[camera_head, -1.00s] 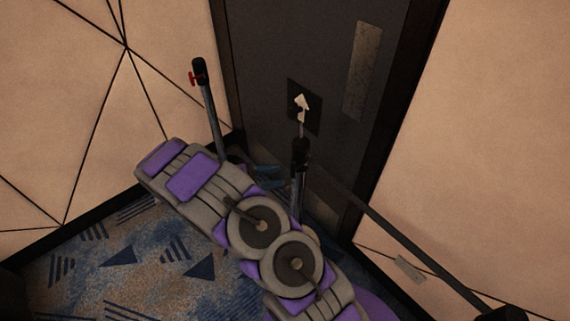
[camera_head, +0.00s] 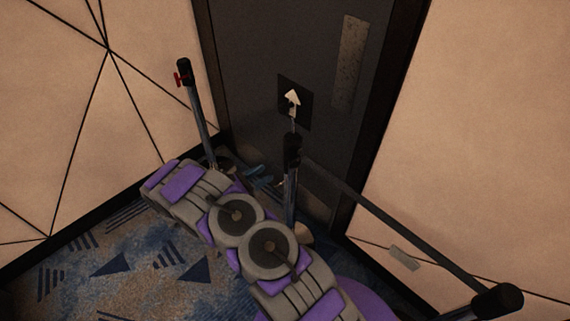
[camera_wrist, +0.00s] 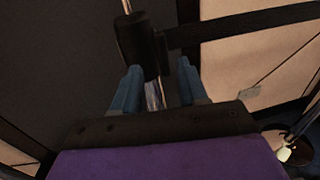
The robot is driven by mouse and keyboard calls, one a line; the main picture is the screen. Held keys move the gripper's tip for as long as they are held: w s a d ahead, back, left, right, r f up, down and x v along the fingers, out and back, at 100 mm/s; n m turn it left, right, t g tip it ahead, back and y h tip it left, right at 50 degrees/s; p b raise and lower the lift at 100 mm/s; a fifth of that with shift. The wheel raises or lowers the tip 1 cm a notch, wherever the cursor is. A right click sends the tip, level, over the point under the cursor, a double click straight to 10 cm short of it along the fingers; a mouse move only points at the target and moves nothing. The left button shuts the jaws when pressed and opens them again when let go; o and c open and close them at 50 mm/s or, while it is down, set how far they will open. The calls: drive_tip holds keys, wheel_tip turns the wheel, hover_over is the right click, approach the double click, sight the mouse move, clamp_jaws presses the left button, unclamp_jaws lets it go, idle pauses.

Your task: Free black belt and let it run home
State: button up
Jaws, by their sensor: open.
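The black belt (camera_head: 400,220) runs taut from the head of the middle post (camera_head: 292,150) to the right post (camera_head: 497,300). In the wrist view the belt (camera_wrist: 250,22) leaves the dark post head (camera_wrist: 146,45) toward the right. My gripper (camera_head: 262,176) is low beside the middle post, below its head, partly hidden by my arm. In the wrist view its blue fingers (camera_wrist: 160,88) are open and empty, with the grey post shaft (camera_wrist: 153,96) showing between them. I cannot tell if they touch it. A dark piece hangs beside the post head near the right finger.
Another post (camera_head: 185,75) with a red piece stands at the left. An arrow sign (camera_head: 292,98) tops the middle post. A dark door (camera_head: 250,50) and pale panel walls stand behind. Patterned carpet (camera_head: 110,265) is open at lower left.

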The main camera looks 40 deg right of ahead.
sight(286, 162)
drive_tip(key=d, duration=0.3)
drive_tip(key=d+b, duration=0.1)
drive_tip(key=d, duration=0.3)
drive_tip(key=s+d+b, duration=0.1)
drive_tip(key=d, duration=0.2)
drive_tip(key=shift+d+f, duration=0.1)
drive_tip(key=shift+d, duration=0.1)
drive_tip(key=shift+a, duration=0.2)
drive_tip(key=shift+c, duration=0.3)
drive_tip(key=shift+d, duration=0.2)
clamp_jaws()
